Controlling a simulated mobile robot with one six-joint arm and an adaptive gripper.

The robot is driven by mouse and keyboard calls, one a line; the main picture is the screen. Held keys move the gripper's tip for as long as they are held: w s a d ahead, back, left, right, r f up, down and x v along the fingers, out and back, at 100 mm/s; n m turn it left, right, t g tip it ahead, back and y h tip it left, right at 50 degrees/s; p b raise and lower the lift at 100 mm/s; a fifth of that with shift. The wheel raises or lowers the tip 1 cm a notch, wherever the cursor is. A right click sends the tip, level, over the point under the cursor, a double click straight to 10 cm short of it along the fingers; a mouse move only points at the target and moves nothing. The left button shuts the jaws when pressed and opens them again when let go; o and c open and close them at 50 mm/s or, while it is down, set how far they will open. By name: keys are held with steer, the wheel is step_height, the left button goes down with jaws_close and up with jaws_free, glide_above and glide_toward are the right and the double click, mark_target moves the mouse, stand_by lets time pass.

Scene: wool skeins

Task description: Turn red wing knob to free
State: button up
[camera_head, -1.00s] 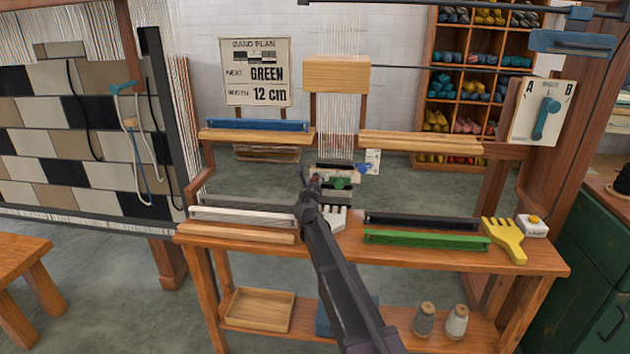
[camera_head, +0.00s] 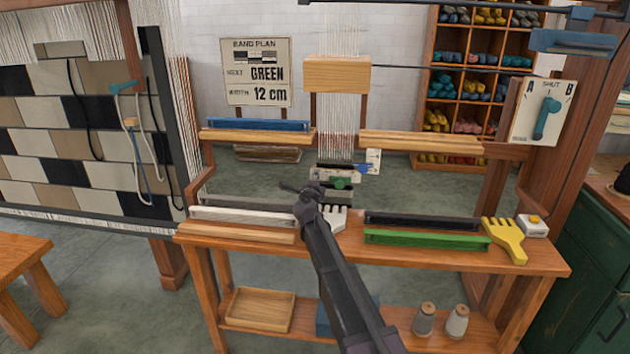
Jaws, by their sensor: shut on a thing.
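My gripper (camera_head: 312,190) is at the near end of the short row of knobs behind the bench's front rail. It is shut, and its fingers are small and dark in this view. The red wing knob itself is hidden behind my gripper, where a speck of red showed earlier, so its angle cannot be read. A green knob (camera_head: 340,183) sits just right of my gripper. A blue knob (camera_head: 357,167) sits farther back, beside a white card (camera_head: 373,158).
Warp threads (camera_head: 336,120) hang behind the knobs.

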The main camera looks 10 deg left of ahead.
steer(key=shift+w+n, duration=0.1)
steer(key=shift+n, duration=1)
steer(key=shift+a, duration=0.1)
steer(key=o, duration=1.2)
steer(key=shift+c, duration=0.2)
steer(key=shift+s+a, duration=0.2)
steer(key=shift+s, duration=5.85)
steer(key=shift+s, duration=0.1)
